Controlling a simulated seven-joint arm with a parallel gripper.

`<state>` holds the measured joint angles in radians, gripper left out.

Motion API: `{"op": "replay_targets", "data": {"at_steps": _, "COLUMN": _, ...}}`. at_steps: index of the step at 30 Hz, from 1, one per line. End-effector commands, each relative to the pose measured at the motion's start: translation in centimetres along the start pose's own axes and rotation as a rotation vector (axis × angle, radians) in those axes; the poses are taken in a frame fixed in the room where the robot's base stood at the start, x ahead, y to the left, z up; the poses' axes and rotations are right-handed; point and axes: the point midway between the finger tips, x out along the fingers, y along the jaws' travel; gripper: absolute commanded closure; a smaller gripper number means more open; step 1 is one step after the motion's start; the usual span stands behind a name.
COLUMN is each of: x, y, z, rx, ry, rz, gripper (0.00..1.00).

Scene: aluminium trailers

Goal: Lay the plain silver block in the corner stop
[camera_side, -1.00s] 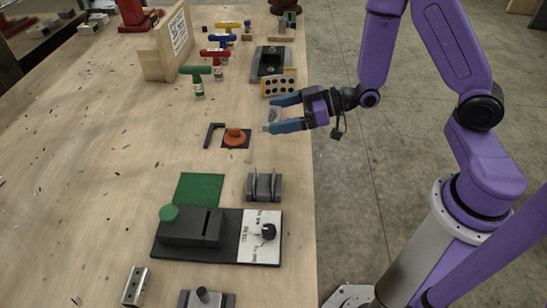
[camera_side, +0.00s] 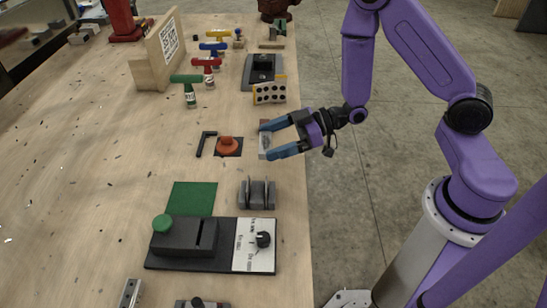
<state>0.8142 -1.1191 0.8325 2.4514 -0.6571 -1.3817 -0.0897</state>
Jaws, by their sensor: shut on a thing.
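My gripper (camera_side: 268,140) is shut on the plain silver block (camera_side: 264,142), which shows between its two blue fingers. The block is near the table's right edge, to the right of the corner stop. I cannot tell whether it touches the table. The corner stop (camera_side: 203,144) is a black L-shaped bracket on the wood. An orange round knob (camera_side: 228,145) on a dark square plate stands between the stop and my gripper.
A yellow-edged plate with black holes (camera_side: 269,92) stands behind my gripper. A grey slotted rack (camera_side: 257,193), a green mat (camera_side: 191,198) and a black box with a dial panel (camera_side: 255,246) lie in front. The wood left of the stop is mostly clear.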

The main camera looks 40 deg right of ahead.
Motion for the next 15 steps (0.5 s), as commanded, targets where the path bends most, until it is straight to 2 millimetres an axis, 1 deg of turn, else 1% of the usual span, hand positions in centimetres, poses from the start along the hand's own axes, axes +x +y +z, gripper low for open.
{"op": "replay_targets", "data": {"at_steps": 1, "x": 0.2, "y": 0.0, "z": 0.7, "rx": 0.002, "ry": -0.001, "rz": 0.001, "gripper": 0.45}}
{"op": "replay_targets", "data": {"at_steps": 3, "x": 0.4, "y": 0.0, "z": 1.4, "rx": 0.001, "ry": -0.001, "rz": 0.002, "gripper": 0.45}}
{"op": "replay_targets", "data": {"at_steps": 11, "x": 0.8, "y": 0.0, "z": 2.6, "rx": 0.0, "ry": 0.0, "rz": 0.001, "gripper": 0.45}}
{"op": "replay_targets", "data": {"at_steps": 15, "x": 1.2, "y": 0.0, "z": 4.2, "rx": 0.001, "ry": 0.0, "rz": 0.002, "gripper": 0.45}}
